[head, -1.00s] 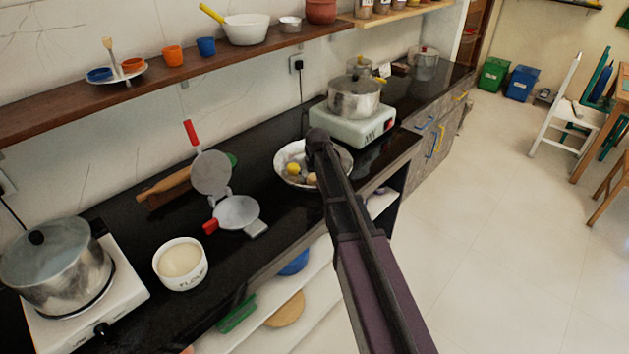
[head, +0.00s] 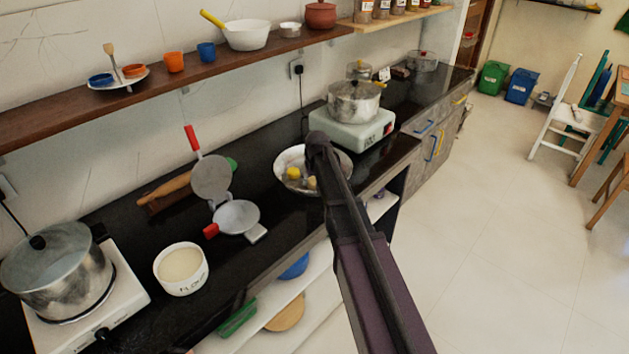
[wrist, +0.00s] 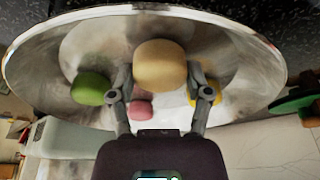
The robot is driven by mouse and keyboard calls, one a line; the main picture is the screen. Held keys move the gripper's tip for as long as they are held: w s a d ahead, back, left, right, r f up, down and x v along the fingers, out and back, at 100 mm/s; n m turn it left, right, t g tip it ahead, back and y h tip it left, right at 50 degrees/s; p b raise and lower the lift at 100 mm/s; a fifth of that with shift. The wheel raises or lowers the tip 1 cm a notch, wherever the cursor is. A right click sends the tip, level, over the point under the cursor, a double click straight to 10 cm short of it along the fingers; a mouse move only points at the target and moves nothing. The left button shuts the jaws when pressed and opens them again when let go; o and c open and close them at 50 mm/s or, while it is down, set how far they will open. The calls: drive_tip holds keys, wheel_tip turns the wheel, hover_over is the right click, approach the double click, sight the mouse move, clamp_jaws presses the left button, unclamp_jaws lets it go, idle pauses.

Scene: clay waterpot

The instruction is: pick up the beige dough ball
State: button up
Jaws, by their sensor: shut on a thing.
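The beige dough ball (wrist: 160,66) is between the two fingers of my gripper (wrist: 160,88) in the wrist view. The fingers press on its left and right sides, so the gripper is shut on it. Beyond it lies a metal bowl (wrist: 40,62) holding a green ball (wrist: 91,87), a pink ball (wrist: 141,108) and a yellow ball (wrist: 207,97). In the head view the bowl (head: 282,172) stands on the black counter. A yellow ball (head: 293,174) and the beige ball (head: 312,183) show there; my arm hides much of the bowl and the gripper.
A tortilla press (head: 238,217) with red handles and a white flour bowl (head: 181,269) stand left of the metal bowl. A stove (head: 350,130) with a pot (head: 355,101) is behind it. A wooden shelf (head: 150,95) runs along the wall above.

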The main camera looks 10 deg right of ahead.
sight(314, 185)
wheel_tip(314, 185, up, 9)
drive_tip(key=p, duration=0.8)
drive_tip(key=shift+p, duration=0.4)
drive_tip(key=shift+r, duration=0.1)
drive_tip(key=o, duration=0.5)
drive_tip(key=c, duration=0.3)
drive_tip(key=shift+c, duration=0.4)
